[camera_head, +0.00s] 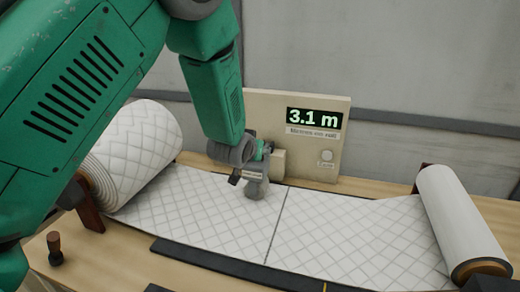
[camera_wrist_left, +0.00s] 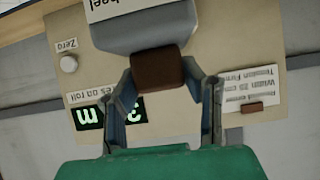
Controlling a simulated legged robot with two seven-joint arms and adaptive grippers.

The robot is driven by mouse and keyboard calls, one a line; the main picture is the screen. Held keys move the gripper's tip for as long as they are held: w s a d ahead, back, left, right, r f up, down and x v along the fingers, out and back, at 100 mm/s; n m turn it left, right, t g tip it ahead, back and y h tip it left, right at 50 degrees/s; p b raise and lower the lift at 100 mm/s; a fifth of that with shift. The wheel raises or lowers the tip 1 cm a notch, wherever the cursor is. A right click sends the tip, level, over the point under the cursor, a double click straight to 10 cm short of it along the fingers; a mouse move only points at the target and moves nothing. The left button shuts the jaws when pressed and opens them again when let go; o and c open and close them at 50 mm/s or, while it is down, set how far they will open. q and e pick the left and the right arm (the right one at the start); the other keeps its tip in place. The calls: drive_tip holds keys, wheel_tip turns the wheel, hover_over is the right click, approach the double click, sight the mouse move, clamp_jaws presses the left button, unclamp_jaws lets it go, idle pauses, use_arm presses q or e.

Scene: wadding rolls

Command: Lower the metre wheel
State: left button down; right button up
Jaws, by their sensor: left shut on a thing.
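The metre wheel (camera_head: 255,188) is a small grey part in front of the beige panel, over the quilted white wadding (camera_head: 225,205). I cannot tell whether it touches the wadding. My left gripper (camera_wrist_left: 162,78) is shut on a brown handle (camera_wrist_left: 158,68) on the grey wheel arm (camera_wrist_left: 138,32). In the head view the left gripper is partly hidden by its own wrist and the wheel parts. The display (camera_head: 314,118) on the beige panel (camera_head: 270,105) reads 3.1 m. My right gripper is in neither view.
A thick wadding roll (camera_head: 140,150) stands at the left and a thinner roll (camera_head: 462,225) at the right. A dark line crosses the wadding between them. A dark bar (camera_head: 225,262) runs along the front. A small brown-handled tool (camera_head: 54,248) stands at the front left.

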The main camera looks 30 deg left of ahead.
use_arm(q)
drive_tip(key=shift+s+f, duration=0.45)
drive_tip(key=shift+f, duration=0.25)
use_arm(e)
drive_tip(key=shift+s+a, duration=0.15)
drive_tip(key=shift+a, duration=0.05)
use_arm(q)
drive_tip(key=shift+d, duration=0.15)
drive_tip(key=c, duration=1)
unclamp_jaws()
drive_tip(key=shift+s, duration=0.1)
drive_tip(key=shift+o, duration=0.2)
drive_tip(key=shift+r, duration=0.3)
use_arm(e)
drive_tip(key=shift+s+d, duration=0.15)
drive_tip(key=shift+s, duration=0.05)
use_arm(q)
drive_tip(key=v, duration=1.2)
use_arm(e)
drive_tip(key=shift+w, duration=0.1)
